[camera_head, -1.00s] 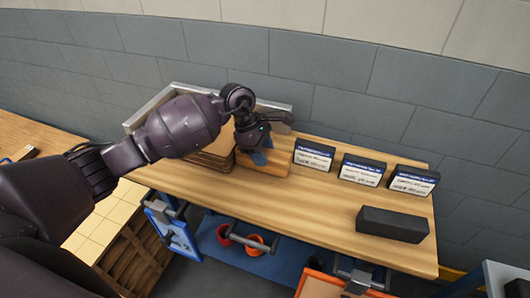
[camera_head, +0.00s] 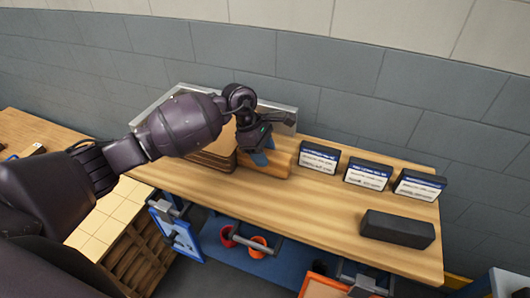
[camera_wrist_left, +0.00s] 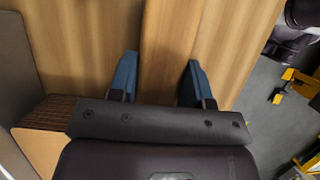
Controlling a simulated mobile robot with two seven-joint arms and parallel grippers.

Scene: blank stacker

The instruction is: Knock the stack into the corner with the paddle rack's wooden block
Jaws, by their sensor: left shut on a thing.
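My left gripper (camera_head: 260,150) is shut on the wooden block (camera_head: 283,161), above the left part of the workbench. In the left wrist view the block (camera_wrist_left: 166,50) runs between the two blue fingers. The stack (camera_head: 213,162) of brown sheets lies just left of the block, inside the grey metal corner (camera_head: 190,91). My arm hides much of the stack and part of the corner. The stack (camera_wrist_left: 45,115) also shows at the lower left of the wrist view. I cannot tell whether block and stack touch. My right gripper is not in view.
Several labelled dark boxes (camera_head: 368,173) stand along the back of the bench (camera_head: 300,212). A long black block (camera_head: 397,229) lies at its right front. The bench's middle front is clear. Red and orange cups (camera_head: 258,246) sit below. A wall rises behind.

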